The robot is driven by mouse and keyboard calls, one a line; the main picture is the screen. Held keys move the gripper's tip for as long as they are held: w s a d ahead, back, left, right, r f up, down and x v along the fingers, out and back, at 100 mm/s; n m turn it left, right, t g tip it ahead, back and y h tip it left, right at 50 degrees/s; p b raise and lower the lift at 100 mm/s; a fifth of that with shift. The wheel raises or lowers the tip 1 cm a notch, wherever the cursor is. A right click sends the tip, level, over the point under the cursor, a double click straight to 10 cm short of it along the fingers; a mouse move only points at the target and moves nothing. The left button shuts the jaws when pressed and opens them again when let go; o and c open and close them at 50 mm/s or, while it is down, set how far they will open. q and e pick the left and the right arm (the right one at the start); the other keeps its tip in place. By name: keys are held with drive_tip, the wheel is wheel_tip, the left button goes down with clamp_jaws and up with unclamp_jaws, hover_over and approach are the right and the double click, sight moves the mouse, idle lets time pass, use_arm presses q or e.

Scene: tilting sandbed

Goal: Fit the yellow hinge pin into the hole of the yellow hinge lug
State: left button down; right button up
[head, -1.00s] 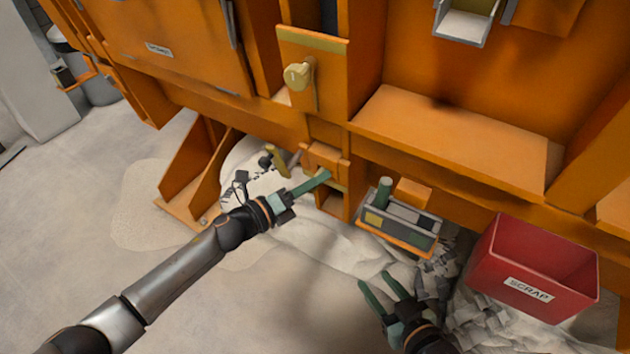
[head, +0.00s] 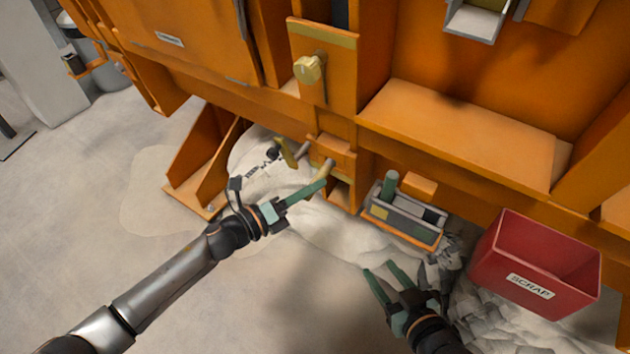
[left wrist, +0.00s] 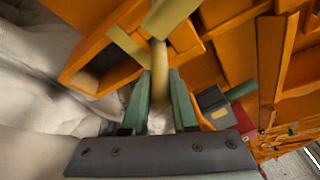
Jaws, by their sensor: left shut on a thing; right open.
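The yellow hinge pin (head: 327,169) is at the tips of my left gripper (head: 322,184), which is shut on it. A yellow upright piece (head: 287,154) stands left of the housing, beside a short grey rod. The lug's hole cannot be made out. My right gripper (head: 379,272) is open and empty, below the tool tray.
The tool tray (head: 404,232) with a green cylinder (head: 390,184) is right of the housing (head: 331,148). A red scrap bin (head: 535,258) stands further right. An orange bracket (head: 194,163) is at left. Pale sand lies below; the floor at lower left is clear.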

sight(323, 170)
use_arm(q)
drive_tip(key=shift+s+a+f, duration=0.15)
drive_tip(key=shift+s+a, duration=0.5)
drive_tip(key=shift+s, duration=0.2)
drive_tip(key=shift+s+a+f, duration=0.1)
drive_tip(key=shift+s+a, duration=0.5)
drive_tip(key=shift+s, duration=0.25)
use_arm(e)
drive_tip(key=shift+r, duration=0.25)
use_arm(q)
drive_tip(key=shift+w+d, duration=0.25)
drive_tip(key=shift+w, duration=0.05)
drive_tip(key=shift+w+d+r, duration=0.15)
drive_tip(key=shift+w+d, duration=0.2)
drive_tip(key=shift+w, duration=0.25)
drive_tip(key=shift+d, duration=0.1)
use_arm(e)
drive_tip(key=shift+w+r, duration=0.1)
idle(0.4)
